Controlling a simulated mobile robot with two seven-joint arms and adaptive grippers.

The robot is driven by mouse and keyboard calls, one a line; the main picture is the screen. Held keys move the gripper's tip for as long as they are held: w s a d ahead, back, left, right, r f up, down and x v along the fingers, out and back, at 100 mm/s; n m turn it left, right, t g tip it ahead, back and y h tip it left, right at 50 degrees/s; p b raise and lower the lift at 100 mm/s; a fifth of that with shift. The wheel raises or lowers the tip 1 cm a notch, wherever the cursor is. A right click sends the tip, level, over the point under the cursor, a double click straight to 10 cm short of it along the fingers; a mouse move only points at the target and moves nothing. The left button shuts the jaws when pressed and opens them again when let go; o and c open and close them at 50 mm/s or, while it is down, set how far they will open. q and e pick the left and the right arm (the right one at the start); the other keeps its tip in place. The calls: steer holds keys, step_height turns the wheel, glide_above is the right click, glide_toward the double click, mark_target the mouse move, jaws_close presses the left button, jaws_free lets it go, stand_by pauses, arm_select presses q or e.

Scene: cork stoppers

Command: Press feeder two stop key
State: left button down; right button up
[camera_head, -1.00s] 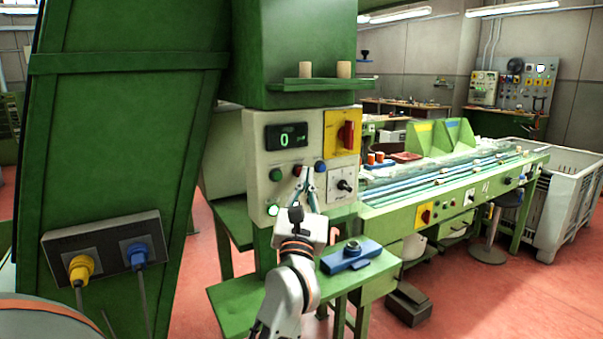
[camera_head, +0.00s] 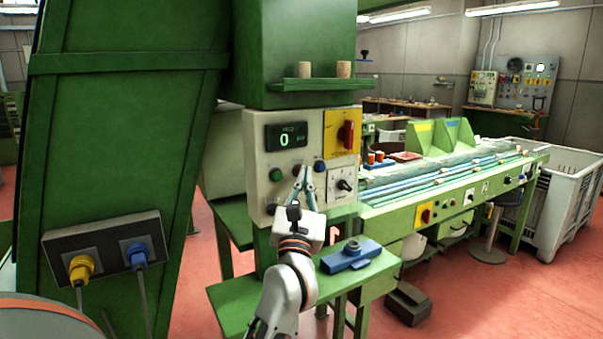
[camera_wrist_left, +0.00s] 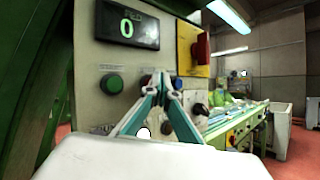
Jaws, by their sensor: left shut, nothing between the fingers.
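The pale control panel (camera_head: 259,152) stands ahead with a display reading 0 (camera_head: 287,136). A green button (camera_head: 275,175) sits below the display, and a blue button (camera_head: 320,165) is to its right. A button between them is mostly hidden by my left gripper (camera_head: 304,172). In the left wrist view, the fingertips of the left gripper (camera_wrist_left: 163,80) meet in front of the button row, right of the green button (camera_wrist_left: 112,83). The gripper is shut and empty. I cannot tell whether it touches a button. No readable label marks a feeder two stop key. My right gripper is not in view.
A red rotary switch (camera_head: 347,134) on a yellow plate and a black knob (camera_head: 345,185) are on the panel's right. A blue fixture (camera_head: 351,256) sits on the green shelf below. Two corks (camera_head: 343,69) stand on the ledge above. A green cabinet (camera_head: 120,140) fills the left.

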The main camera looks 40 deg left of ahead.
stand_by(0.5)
arm_select(q)
steer(key=shift+s+d, duration=0.3)
steer(key=shift+d, duration=0.4)
steer(key=d, duration=0.1)
steer(key=s+d, duration=0.1)
steer(key=d, duration=0.1)
steer(key=s+d, duration=0.1)
steer(key=shift+d, duration=0.35)
stand_by(0.7)
